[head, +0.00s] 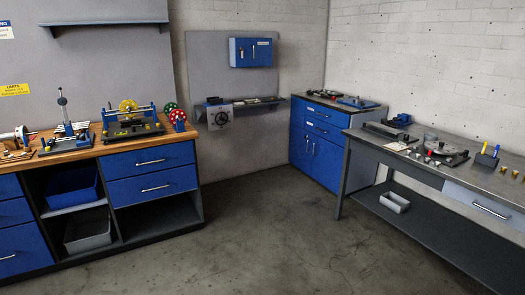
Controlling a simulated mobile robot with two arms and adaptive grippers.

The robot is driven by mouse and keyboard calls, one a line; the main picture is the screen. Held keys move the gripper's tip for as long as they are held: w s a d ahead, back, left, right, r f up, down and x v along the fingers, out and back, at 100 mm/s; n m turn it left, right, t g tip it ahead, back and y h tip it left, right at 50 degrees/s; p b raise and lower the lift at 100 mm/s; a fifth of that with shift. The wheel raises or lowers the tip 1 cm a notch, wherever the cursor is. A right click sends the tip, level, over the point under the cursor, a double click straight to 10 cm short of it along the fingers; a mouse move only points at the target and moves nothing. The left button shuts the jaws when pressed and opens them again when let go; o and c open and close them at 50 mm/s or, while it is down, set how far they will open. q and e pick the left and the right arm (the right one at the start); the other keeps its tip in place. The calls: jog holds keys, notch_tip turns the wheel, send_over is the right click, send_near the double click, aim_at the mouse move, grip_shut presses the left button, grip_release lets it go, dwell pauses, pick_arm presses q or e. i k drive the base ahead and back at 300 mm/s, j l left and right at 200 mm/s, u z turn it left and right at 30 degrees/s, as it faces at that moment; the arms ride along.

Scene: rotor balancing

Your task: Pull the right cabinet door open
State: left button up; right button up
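A blue floor cabinet (317,140) stands in the back corner with drawers above and two doors below. Its right door (326,162) and left door (299,150) look shut, with two upright handles side by side near the middle. A small blue wall cabinet (250,62) hangs on the grey panel at the back; it also looks shut, with small handles near its middle. I cannot tell which cabinet the task means. Neither of my grippers is in view.
A grey workbench (455,170) with tools and a lower shelf stands at the right, partly in front of the floor cabinet's right side. A wooden-topped bench (95,150) with blue drawers and rotor stands is at the left. The concrete floor (265,225) between them is clear.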

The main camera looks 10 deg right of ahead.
aim_at(327, 156)
jog(key=i+z, duration=0.3)
jog(key=i, duration=3.95)
